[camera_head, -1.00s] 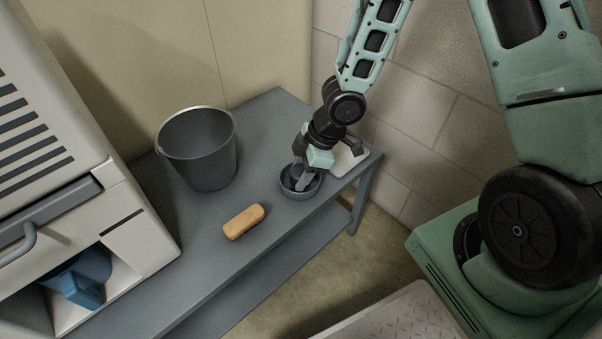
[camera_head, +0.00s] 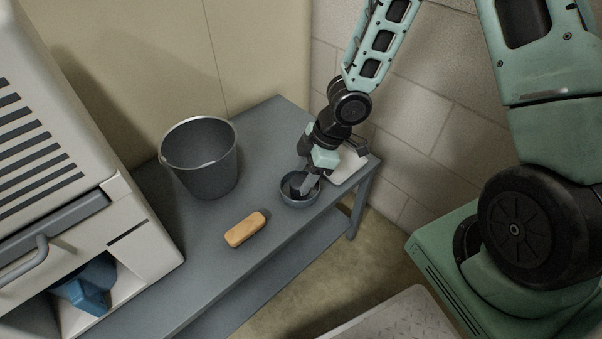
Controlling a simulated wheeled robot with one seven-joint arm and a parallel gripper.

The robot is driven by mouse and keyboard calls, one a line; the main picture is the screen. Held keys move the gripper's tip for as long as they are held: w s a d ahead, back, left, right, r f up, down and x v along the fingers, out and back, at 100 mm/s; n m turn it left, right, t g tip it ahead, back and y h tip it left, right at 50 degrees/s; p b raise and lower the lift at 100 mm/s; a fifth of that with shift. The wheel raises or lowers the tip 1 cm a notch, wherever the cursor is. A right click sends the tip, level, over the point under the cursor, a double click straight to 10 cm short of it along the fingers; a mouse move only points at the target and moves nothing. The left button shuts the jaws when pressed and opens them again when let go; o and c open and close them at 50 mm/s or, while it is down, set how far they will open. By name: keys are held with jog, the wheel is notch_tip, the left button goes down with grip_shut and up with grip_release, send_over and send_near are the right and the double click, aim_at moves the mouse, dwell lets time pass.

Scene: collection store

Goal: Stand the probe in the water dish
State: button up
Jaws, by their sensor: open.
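The water dish (camera_head: 300,203) is a small round grey-blue bowl near the right end of the grey table. My gripper (camera_head: 308,185) is open, pointing down, with its fingertips at the right part of the dish's opening. A dark shape (camera_head: 297,188) shows inside the dish beside the fingers. It may be the probe, but it is too small and too covered to tell, or to tell whether it stands upright. No probe shows clearly elsewhere.
A grey bucket (camera_head: 200,165) stands at the back left of the table (camera_head: 215,215). An orange-tan block (camera_head: 245,229) lies left of the dish. A white pad or tray (camera_head: 346,170) lies behind my gripper. A white cabinet (camera_head: 60,200) with a blue object (camera_head: 88,288) in its opening stands left.

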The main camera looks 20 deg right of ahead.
notch_tip(320, 180, up, 15)
jog(key=s+m+h+p, duration=0.2)
jog(key=s+h+p, duration=0.1)
jog(key=p, duration=0.4)
jog(key=s+a+r+m, duration=0.2)
jog(key=s+a+r, duration=0.1)
jog(key=s+r, duration=0.3)
jog(key=s+a+r+m+g, duration=0.1)
jog(key=s+a+r+m, duration=0.2)
jog(key=s+r, duration=0.4)
jog(key=s+a, duration=0.1)
jog(key=s, duration=0.2)
jog(key=shift+s+a+h, duration=0.3)
jog(key=shift+s, duration=0.1)
notch_tip(320, 180, up, 22)
jog(key=p, duration=2.1)
jog(key=shift+f, duration=0.2)
